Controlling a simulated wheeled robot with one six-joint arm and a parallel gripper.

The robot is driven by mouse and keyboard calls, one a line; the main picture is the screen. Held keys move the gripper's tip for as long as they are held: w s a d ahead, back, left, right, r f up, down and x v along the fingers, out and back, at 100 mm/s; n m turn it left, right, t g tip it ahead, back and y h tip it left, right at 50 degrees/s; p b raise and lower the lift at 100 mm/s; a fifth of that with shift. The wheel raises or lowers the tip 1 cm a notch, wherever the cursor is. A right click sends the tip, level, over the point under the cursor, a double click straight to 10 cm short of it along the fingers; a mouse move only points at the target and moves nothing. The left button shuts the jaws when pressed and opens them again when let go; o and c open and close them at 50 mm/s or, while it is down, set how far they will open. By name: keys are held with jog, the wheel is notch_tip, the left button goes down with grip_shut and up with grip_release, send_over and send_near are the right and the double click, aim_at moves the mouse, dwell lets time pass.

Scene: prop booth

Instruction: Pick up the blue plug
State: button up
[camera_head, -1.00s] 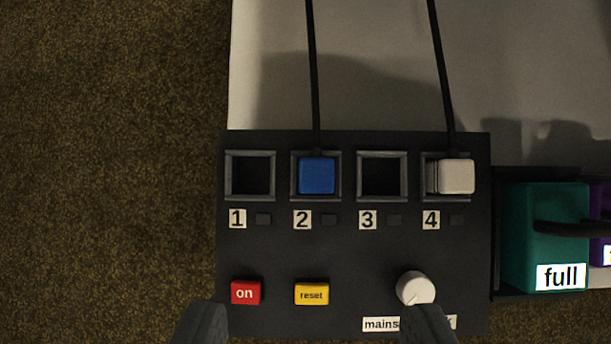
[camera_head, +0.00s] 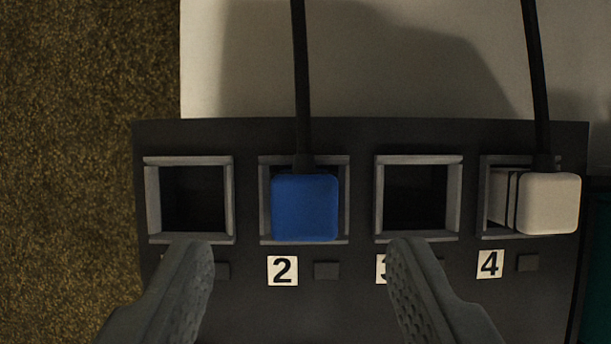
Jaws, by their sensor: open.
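The blue plug (camera_head: 305,208) sits in the square socket frame marked 2 (camera_head: 282,271) on the dark panel (camera_head: 330,318). A black cable (camera_head: 301,85) runs from its top edge up and away. My gripper (camera_head: 299,248) is open, with one finger on each side of the plug's column in the picture. The fingertips show just below the plug's lower edge, with nothing between them. The fingers hide the label of socket 1 and part of the label of socket 3.
A white plug (camera_head: 549,204) with its own black cable (camera_head: 535,85) sits in socket 4. Socket 1 (camera_head: 190,199) and socket 3 (camera_head: 418,196) are empty. A pale surface (camera_head: 400,60) lies behind the panel, and brown carpet (camera_head: 70,170) lies to the left.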

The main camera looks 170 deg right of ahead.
aim_at(304, 211)
jog(key=x, duration=0.4)
jog(key=shift+d+f, duration=0.1)
jog(key=shift+f, duration=0.05)
jog(key=c, duration=1.1)
notch_tip(304, 211, up, 10)
jog(key=shift+r, duration=0.1)
